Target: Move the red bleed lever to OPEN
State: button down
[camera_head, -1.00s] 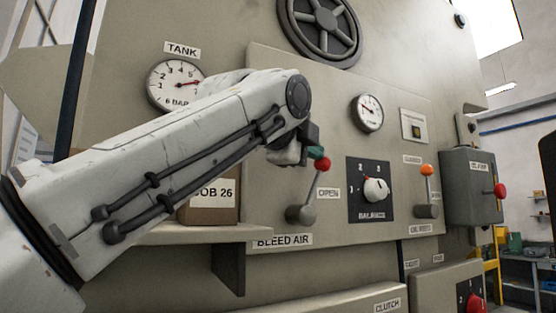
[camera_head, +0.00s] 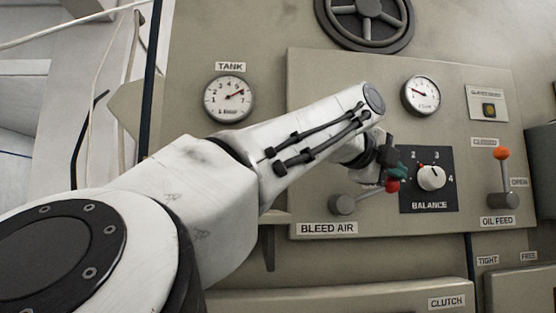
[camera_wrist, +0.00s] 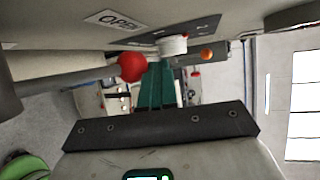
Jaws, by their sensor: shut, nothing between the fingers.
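The red bleed lever's ball (camera_head: 392,186) shows low beside my gripper in the head view. Its grey rod runs from a round pivot (camera_head: 342,204) above the BLEED AIR label (camera_head: 328,228), pointing right and slightly up. My gripper (camera_head: 398,173) is shut and empty, its teal fingers just above the ball, touching or nearly so. In the wrist view the red ball (camera_wrist: 132,66) is just left of the shut teal fingers (camera_wrist: 157,84), with the OPEN label (camera_wrist: 114,20) near the rod. That label is hidden in the head view.
The BALANCE knob (camera_head: 431,178) is close to the right of my gripper. The orange-tipped OIL FEED lever (camera_head: 502,154) stands upright farther right. The TANK gauge (camera_head: 229,98) is left, a handwheel (camera_head: 366,18) above. A ledge (camera_head: 275,217) lies under my arm.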

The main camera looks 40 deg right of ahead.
jog(key=shift+s+d+f+m+t+y+p, duration=0.1)
jog(key=shift+d+f+m+t+y, duration=0.05)
jog(key=shift+f+y, duration=0.35)
jog(key=shift+s+d+f+m+t+y+p, duration=0.1)
jog(key=shift+s+d+f+m+y+p, duration=0.1)
jog(key=shift+f+y, duration=0.2)
jog(key=shift+s+d+f+m+t+y+p, duration=0.1)
jog(key=shift+d+f+m+t+y, duration=0.05)
jog(key=shift+f+y, duration=0.35)
jog(key=shift+w, duration=0.1)
